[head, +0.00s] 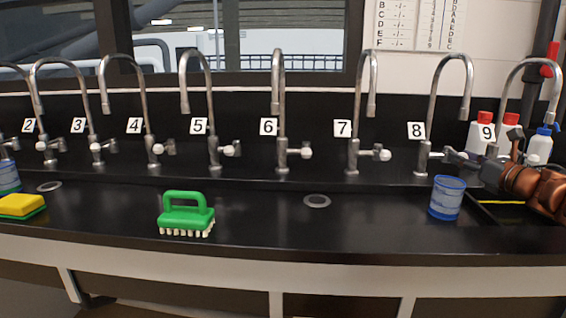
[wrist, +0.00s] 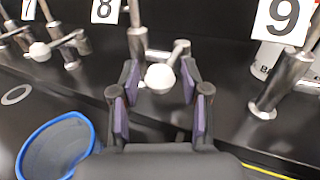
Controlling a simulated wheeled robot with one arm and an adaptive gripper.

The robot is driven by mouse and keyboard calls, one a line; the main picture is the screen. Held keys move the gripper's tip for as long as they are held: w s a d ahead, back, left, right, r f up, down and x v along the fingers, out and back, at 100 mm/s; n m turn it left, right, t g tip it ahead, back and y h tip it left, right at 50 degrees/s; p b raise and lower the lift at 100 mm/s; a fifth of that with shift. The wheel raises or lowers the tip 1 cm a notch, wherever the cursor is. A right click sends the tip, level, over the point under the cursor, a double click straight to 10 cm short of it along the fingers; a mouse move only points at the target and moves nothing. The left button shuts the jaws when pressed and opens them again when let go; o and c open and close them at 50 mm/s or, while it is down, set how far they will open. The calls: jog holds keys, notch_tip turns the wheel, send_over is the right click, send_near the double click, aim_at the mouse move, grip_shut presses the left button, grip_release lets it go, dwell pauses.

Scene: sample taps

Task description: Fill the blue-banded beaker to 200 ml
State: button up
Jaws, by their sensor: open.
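The blue-banded beaker (head: 447,198) stands upright on the black bench at the right, in front of tap 8 (head: 423,157) and below its spout. Its blue rim (wrist: 55,122) shows at lower left in the wrist view. No water stream shows, and I cannot tell the level inside. My gripper (head: 476,164) reaches in from the right to tap 8's handle. In the wrist view, my gripper's (wrist: 157,82) fingers are apart, one on each side of the handle's white knob (wrist: 160,78). I cannot tell whether they touch it.
Tap 9 (wrist: 284,84) stands close on the right. Several more taps line the back to the left. A green brush (head: 187,214), a yellow sponge (head: 20,205) and another blue-marked container (head: 8,177) sit on the bench. White bottles (head: 478,133) stand behind my gripper.

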jog(key=d, duration=0.2)
jog(key=w+d, duration=0.1)
jog(key=d, duration=0.1)
jog(key=shift+d, duration=0.1)
dwell(0.5)
dwell(3.8)
jog(key=a+b, duration=0.1)
jog(key=s+a+b, duration=0.1)
jog(key=a+b, duration=0.1)
dwell(0.4)
dwell(1.3)
